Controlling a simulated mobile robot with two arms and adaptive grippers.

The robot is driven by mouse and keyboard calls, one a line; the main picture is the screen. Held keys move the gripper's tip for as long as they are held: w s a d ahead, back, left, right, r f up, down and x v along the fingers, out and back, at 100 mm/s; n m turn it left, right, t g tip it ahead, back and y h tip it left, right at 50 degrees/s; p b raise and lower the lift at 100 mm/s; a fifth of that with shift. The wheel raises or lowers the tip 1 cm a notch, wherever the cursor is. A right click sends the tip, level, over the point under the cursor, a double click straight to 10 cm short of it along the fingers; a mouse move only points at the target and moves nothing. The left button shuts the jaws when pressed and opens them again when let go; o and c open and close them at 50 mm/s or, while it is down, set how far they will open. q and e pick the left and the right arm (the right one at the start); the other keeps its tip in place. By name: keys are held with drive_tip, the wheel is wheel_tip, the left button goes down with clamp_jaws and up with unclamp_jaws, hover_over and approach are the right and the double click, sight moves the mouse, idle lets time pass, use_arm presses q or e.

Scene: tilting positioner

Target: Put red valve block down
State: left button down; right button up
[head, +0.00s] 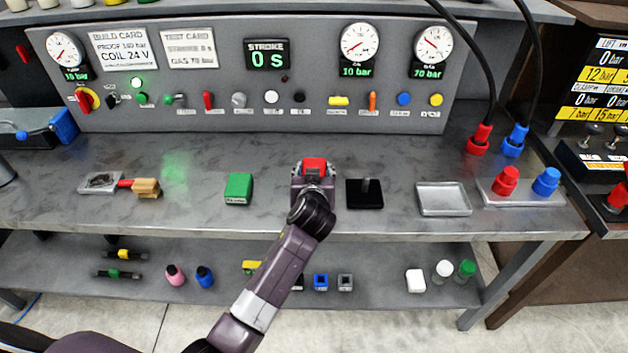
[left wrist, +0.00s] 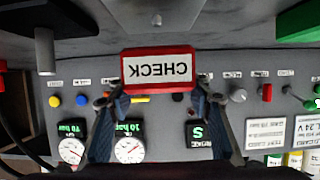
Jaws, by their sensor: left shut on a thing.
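My left gripper (head: 313,178) is shut on the red valve block (head: 314,165) over the middle of the bench. In the left wrist view the red block (left wrist: 190,54) shows a white face reading CHECK, upside down, between the two fingers of the left gripper (left wrist: 160,98). I cannot tell whether the block touches the bench top. A black base with an upright grey peg (head: 365,194) stands just right of the gripper. A green block (head: 239,188) sits to the left of it. My right gripper is not in view.
The control panel (head: 225,75) with gauges and switches rises behind the bench. A shallow grey tray (head: 443,212) and a plate with red (head: 506,180) and blue (head: 546,181) connectors lie to the right. A brush (head: 146,188) lies left. Bench (head: 200,213) between brush and green block is clear.

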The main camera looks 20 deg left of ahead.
use_arm(q)
drive_tip(key=shift+f, duration=2)
drive_tip(key=c, duration=1)
unclamp_jaws()
drive_tip(key=shift+f, duration=0.1)
drive_tip(key=shift+s, duration=0.15)
drive_tip(key=b+v, duration=0.1)
drive_tip(key=v, duration=1.1)
